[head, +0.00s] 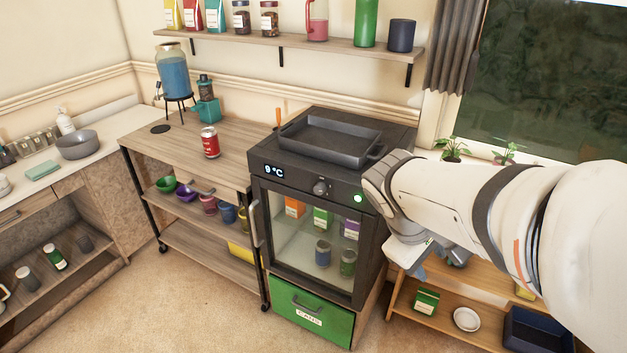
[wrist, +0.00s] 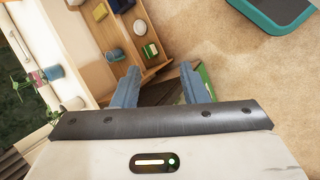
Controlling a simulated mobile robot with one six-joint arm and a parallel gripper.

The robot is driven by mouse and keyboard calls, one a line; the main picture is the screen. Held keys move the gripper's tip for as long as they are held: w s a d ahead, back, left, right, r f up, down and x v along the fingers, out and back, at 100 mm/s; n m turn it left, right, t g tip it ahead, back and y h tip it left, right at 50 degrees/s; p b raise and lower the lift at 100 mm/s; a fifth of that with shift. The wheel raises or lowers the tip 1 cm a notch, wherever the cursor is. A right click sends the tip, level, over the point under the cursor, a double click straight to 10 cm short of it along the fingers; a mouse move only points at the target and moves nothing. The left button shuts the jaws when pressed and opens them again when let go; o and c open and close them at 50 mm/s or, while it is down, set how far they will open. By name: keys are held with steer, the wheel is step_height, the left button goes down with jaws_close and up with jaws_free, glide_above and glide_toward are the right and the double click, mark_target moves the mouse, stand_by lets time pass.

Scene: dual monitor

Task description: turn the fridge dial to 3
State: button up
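The black fridge (head: 262,215) stands in the middle of the head view, with a glass door and a dark control panel. Its display (head: 272,171) reads 9 °C. The dial (head: 321,187) is a dark round knob on the panel, between the display and a lit green light (head: 358,198). I cannot read any marks around it. My arm comes in from the right, and my gripper hangs to the right of the fridge, partly hidden by my own arm. In the wrist view my gripper (wrist: 160,70) has its two blue-grey fingers apart with nothing between them. The dial is not visible there.
A black pan (head: 330,138) sits on the fridge top. A green drawer (head: 312,312) lies below the door. A wooden shelf unit (head: 455,302) stands at right, near my gripper. Open floor lies in front.

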steer(key=shift+o, duration=1.1)
steer(key=w+d+f+n+t+h+b, duration=0.1)
steer(key=w+f+n+h+b, duration=0.4)
steer(key=w, duration=0.4)
steer(key=f+n+b, duration=0.1)
steer(key=f+b, duration=0.1)
steer(key=shift+w+d+n+t+b, duration=0.15)
steer(key=shift+w+n+t+b, duration=0.15)
steer(key=shift+b, duration=0.1)
steer(key=n+t+b, duration=1.6)
steer(key=n+b, duration=0.1)
steer(key=n, duration=0.1)
glide_toward(318, 193)
steer(key=w, duration=0.2)
steer(key=x, duration=0.7)
steer(key=shift+s+d+r+b, duration=0.2)
steer(key=shift+d+r+b, duration=0.1)
steer(key=shift+d, duration=0.1)
steer(key=c, duration=1)
steer(key=shift+o, duration=0.2)
